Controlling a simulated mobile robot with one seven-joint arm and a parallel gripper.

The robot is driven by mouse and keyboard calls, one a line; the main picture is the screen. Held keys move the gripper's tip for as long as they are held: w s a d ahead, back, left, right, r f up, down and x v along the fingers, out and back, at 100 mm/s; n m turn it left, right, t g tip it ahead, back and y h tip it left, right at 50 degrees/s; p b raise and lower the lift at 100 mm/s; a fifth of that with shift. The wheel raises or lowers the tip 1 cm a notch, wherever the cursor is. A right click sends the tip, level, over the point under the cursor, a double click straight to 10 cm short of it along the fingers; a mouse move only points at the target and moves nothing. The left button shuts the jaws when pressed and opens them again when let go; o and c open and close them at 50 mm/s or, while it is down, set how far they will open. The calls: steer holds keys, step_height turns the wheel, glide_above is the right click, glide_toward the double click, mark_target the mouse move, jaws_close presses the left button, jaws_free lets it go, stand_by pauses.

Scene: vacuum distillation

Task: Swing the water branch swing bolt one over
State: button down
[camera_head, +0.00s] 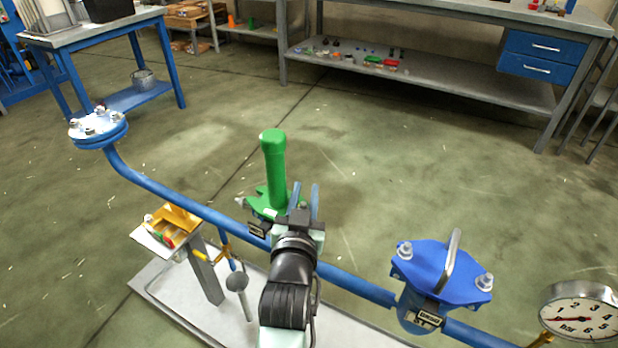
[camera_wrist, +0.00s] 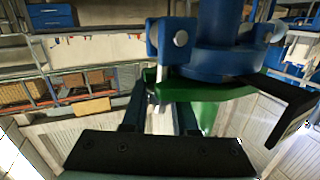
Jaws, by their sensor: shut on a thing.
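The water branch has a green cover (camera_head: 265,199) with a tall green cylindrical part (camera_head: 272,160), standing on the blue pipe. My gripper (camera_head: 305,194) is at the right side of this cover. In the wrist view, the two fingers of my gripper (camera_wrist: 158,100) reach to the edge of the green flange (camera_wrist: 208,92), under a blue lug. A small metallic swing bolt (camera_wrist: 153,96) shows between the fingers, and they are shut on it. Its far end is hidden. Another silver bolt end (camera_head: 240,202) shows at the cover's left side.
A blue lidded housing (camera_head: 437,270) with a grey handle and a pressure gauge (camera_head: 581,313) stand to the right. A flanged blue pipe end (camera_head: 98,127) rises at left. A dark tag (camera_head: 258,229) hangs close to my gripper. Open floor lies behind.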

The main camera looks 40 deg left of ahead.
steer(key=shift+s+a+n+g+p, duration=0.1)
steer(key=shift+a+n+g+p, duration=0.2)
steer(key=shift+n+p, duration=0.25)
steer(key=c, duration=0.9)
jaws_free()
steer(key=shift+c, duration=0.2)
steer(key=shift+f, duration=0.1)
steer(key=shift+b, duration=0.3)
